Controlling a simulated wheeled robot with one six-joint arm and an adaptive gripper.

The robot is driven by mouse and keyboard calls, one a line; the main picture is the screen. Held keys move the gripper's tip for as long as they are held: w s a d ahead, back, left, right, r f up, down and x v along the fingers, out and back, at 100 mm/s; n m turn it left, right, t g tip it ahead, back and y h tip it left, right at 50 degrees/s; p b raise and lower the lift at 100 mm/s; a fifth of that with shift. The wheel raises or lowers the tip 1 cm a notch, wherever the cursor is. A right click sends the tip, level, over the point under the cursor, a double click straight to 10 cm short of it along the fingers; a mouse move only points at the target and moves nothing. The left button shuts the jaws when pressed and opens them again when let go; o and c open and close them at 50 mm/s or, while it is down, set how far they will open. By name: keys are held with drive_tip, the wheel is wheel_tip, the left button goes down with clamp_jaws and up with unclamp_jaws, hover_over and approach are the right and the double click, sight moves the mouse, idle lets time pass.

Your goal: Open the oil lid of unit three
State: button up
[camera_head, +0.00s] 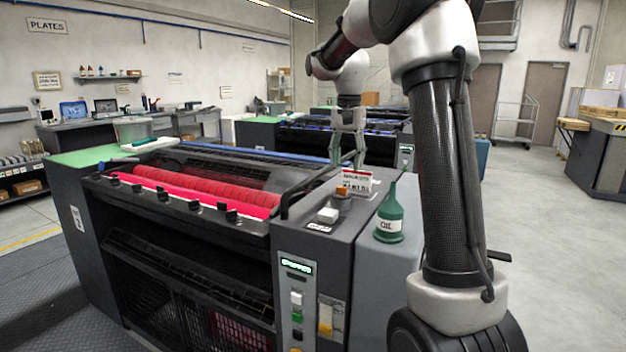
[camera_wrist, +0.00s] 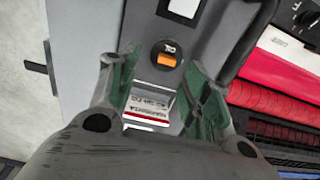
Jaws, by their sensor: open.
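The oil lid (camera_head: 343,191) has an orange tab and sits on the grey right-hand end of the near press unit. In the wrist view it is a dark round cap with an orange tab (camera_wrist: 167,60). A white sign with a red band (camera_head: 358,181) stands beside it; it also shows in the wrist view (camera_wrist: 148,108). My gripper (camera_head: 348,162) is open and empty above the sign and lid. In the wrist view its two fingers (camera_wrist: 152,68) spread on either side, with the lid ahead between and beyond the tips, apart from them.
A green oil bottle (camera_head: 389,214) stands to the right. Red rollers (camera_head: 205,188) and a dark rail (camera_head: 290,195) lie to the left. More units (camera_head: 340,138) stand behind. Open floor (camera_head: 540,220) lies right.

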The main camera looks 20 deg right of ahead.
sight(342, 192)
drive_tip(key=shift+w+f, duration=0.3)
drive_tip(key=shift+w, duration=0.55)
drive_tip(key=shift+w+a+f, duration=0.1)
drive_tip(key=shift+w+f, duration=0.05)
drive_tip(key=shift+f, duration=0.15)
wheel_tip(342, 192, down, 7)
drive_tip(key=shift+f, duration=0.1)
drive_tip(key=c, duration=1)
